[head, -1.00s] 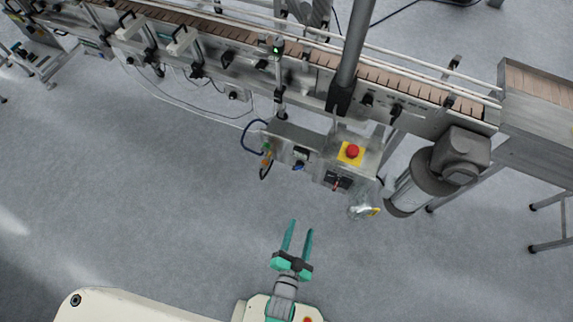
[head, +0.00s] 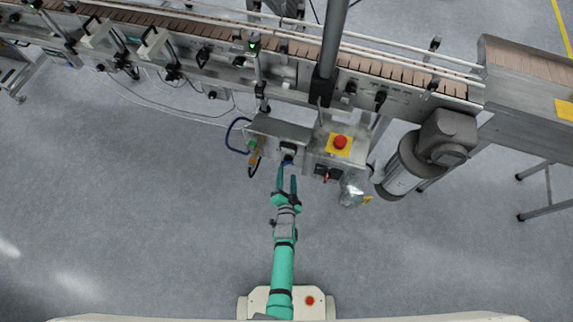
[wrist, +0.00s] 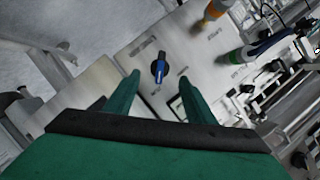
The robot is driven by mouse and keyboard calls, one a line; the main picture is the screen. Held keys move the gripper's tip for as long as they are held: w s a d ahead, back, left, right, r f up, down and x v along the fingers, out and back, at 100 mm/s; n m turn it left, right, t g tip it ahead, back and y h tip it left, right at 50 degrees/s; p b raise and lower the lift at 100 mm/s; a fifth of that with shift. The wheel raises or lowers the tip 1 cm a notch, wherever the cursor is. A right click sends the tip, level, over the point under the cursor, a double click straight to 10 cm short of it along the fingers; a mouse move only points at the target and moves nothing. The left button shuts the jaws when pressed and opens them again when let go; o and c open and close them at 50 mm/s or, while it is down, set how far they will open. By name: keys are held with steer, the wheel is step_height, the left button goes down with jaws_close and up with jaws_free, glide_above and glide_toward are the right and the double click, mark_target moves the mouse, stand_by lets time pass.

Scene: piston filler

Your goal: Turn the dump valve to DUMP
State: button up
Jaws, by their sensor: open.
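The dump valve is a small blue handle (wrist: 160,67) on a light grey panel in the wrist view, just beyond my fingertips and roughly midway between them. Labels beside it are too blurred to read. In the head view the blue handle (head: 287,161) shows small on the front of the machine's box, partly covered by my gripper. My gripper (head: 287,180) reaches up to that box with its two green fingers apart. In the wrist view my gripper (wrist: 158,84) is open and empty, and I see no contact with the handle.
A red emergency stop (head: 340,142) on a yellow plate is right of the valve, with a red-marked switch (head: 327,174) below. Hoses with an orange fitting (head: 254,156) are at left. The conveyor (head: 400,83) runs behind. Floor in front is clear.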

mark_target(287, 165)
steer(key=x, duration=0.4)
steer(key=shift+w, duration=0.2)
steer(key=shift+x, duration=0.85)
steer(key=c, duration=1)
steer(key=shift+w, duration=0.1)
steer(key=shift+c, duration=0.2)
